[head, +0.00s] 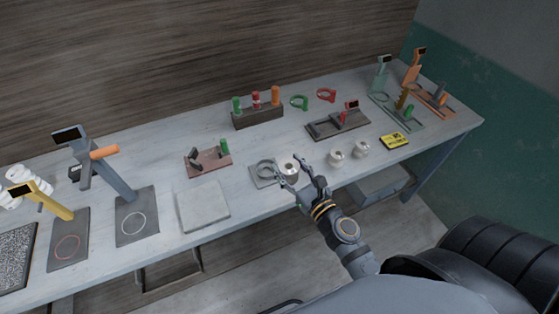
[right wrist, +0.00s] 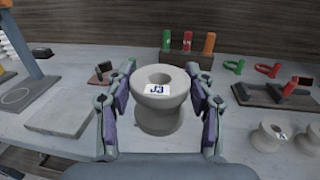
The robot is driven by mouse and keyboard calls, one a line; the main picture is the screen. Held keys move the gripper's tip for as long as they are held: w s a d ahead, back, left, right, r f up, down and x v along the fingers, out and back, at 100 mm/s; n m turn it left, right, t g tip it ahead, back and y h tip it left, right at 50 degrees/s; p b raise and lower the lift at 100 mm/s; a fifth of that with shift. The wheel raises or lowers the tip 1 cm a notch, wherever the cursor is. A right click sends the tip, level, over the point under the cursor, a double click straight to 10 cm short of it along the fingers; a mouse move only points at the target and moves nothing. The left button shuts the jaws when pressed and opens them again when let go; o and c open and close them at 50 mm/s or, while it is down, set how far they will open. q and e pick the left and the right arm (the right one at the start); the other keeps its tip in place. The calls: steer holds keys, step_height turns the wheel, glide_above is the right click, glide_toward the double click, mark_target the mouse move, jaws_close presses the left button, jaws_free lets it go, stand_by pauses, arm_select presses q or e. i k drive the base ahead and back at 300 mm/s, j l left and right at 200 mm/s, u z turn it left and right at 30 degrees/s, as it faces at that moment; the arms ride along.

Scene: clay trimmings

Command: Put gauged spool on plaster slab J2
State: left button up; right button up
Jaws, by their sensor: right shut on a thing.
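My right gripper (head: 294,171) is shut on a pale spool (head: 289,163), near the middle of the table. In the right wrist view the spool (right wrist: 160,115) stands upright between the two fingers, and its label looks like J3. Whether it touches the table is hard to tell. A pale square plaster slab (head: 203,206) lies left of the gripper, its top empty; it also shows in the right wrist view (right wrist: 62,112). I can read no mark on it. My left gripper is out of view.
A grey plate with a ring (head: 257,180) lies just left of the gripper. Two more spools (head: 336,159) (head: 361,149) and a yellow box (head: 395,141) stand to the right. A small pinkish gauge stand (head: 206,168) is behind the slab. Tall stands (head: 115,183) fill the left side.

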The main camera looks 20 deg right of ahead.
mark_target(201, 204)
steer(key=j+z, duration=0.2)
steer(key=j, duration=0.5)
steer(key=j+z, duration=0.2)
steer(key=j, duration=0.5)
steer(key=k+j+z, duration=0.2)
steer(key=j, duration=0.45)
